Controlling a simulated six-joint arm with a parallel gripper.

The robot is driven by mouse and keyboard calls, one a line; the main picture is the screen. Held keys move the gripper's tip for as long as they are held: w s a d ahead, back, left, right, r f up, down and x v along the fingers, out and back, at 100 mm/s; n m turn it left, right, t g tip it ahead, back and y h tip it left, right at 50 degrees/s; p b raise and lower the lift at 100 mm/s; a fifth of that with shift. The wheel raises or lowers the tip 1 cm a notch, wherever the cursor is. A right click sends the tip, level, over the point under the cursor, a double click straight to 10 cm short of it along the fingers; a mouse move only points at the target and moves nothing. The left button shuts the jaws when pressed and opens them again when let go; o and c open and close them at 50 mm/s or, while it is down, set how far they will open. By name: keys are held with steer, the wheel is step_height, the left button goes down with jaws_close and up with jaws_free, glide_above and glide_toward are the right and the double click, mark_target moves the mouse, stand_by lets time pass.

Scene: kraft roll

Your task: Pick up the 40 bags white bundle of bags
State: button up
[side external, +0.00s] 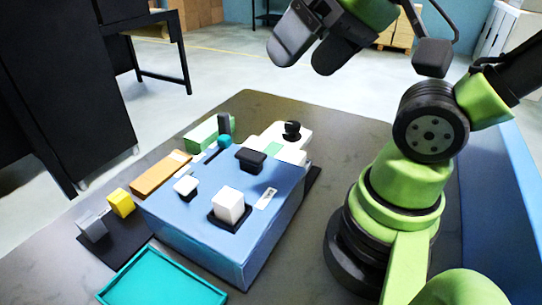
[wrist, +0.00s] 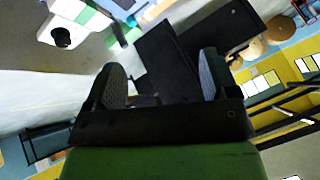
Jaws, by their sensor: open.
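No thing in view can be told for sure as the white bundle of bags; no label can be read. A white block (side external: 229,205) sits in a black holder on the blue box (side external: 205,240). A smaller white piece (side external: 185,186) is on the same box, to its left. A white thing with a black knob (side external: 291,131) stands behind the box. My gripper (side external: 306,58) is high above the far side of the table, well apart from these. In the wrist view my gripper (wrist: 163,78) has its two fingers spread, with nothing held between them.
A teal tray (side external: 165,280) lies at the front left. An orange-brown block (side external: 160,174), a yellow block (side external: 121,203), a grey block (side external: 92,226) and a green-and-white box (side external: 207,133) stand around the blue box. A dark cabinet (side external: 65,90) stands beyond the table.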

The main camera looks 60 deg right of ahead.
steer(key=shift+o, duration=0.9)
